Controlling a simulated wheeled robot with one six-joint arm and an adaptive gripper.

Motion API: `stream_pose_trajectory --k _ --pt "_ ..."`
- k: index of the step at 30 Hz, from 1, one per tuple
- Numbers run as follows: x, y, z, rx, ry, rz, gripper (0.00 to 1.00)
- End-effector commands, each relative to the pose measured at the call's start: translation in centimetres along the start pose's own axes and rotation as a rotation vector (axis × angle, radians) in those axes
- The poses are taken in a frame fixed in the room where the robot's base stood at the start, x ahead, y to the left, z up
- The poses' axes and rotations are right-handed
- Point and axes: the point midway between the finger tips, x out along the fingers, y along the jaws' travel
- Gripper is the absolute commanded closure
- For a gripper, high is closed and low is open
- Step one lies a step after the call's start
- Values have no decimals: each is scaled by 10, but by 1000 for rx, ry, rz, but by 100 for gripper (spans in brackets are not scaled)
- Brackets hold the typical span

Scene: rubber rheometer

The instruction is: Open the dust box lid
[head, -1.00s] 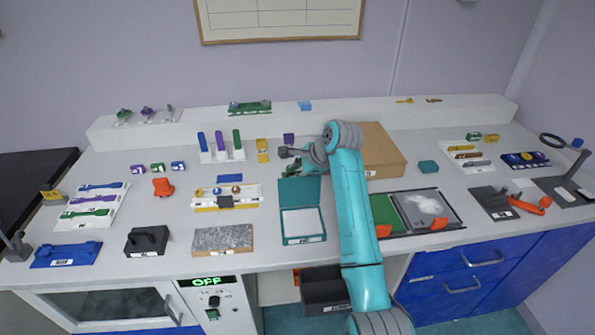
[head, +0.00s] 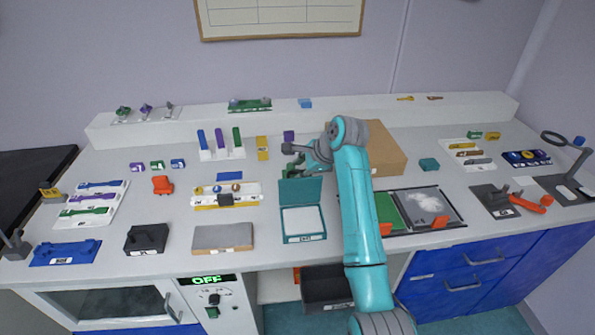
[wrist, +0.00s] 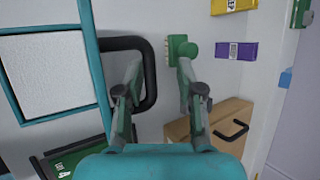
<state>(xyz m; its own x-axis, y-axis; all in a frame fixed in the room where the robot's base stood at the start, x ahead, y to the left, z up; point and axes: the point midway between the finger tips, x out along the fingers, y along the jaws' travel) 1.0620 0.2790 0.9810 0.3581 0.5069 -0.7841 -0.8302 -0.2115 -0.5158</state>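A teal box (head: 303,239) with a pale inside stands at the middle front of the bench; I take it for the dust box. Its teal lid (head: 300,190) stands upright at the back, seen edge-on in the wrist view (wrist: 96,60). A black loop handle (wrist: 150,72) is on the lid's rear side. My gripper (head: 300,166) is behind the lid. In the wrist view my gripper (wrist: 156,72) has its fingers spread. The left finger overlaps the handle; contact is unclear. The right finger is close to a green brush-like thing (wrist: 184,48).
A tan box (head: 385,145) with a black handle (wrist: 232,130) stands close by at the back right. A green-and-grey tray (head: 425,208) lies right of the teal box. A grey slab (head: 222,237) lies to its left. A raised white shelf (head: 210,120) runs behind.

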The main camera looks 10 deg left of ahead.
Motion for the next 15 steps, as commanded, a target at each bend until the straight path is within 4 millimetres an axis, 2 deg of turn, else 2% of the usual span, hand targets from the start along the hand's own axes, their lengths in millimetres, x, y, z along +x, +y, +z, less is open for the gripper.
stream_pose_trajectory --k 9,15 --pt "-63 0 -2 0 4 -2 63" --pt "-88 0 -1 0 3 0 63"
